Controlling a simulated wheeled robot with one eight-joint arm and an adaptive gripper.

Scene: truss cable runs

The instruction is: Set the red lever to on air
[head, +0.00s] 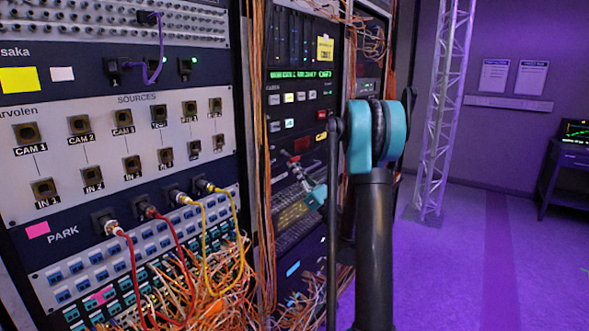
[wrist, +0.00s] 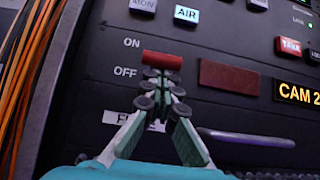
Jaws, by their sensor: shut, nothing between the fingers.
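The red lever (wrist: 161,60) shows in the wrist view as a short red bar on the dark panel. It lies level, between the heights of the ON label (wrist: 131,42) and the OFF label (wrist: 125,72). My gripper (wrist: 160,76) is shut and empty, with its dark fingertips just below the bar. They look very near or touching it; I cannot tell which. A lit AIR button (wrist: 186,15) is above the lever. In the head view my gripper (head: 298,172) is at the rack panel, and a small red part, likely the lever (head: 294,158), shows at its tips.
Orange cables (wrist: 28,65) hang left of the panel. In the head view the patch panel (head: 90,180) with plugged cables is at left; the floor (head: 470,270) at right is open.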

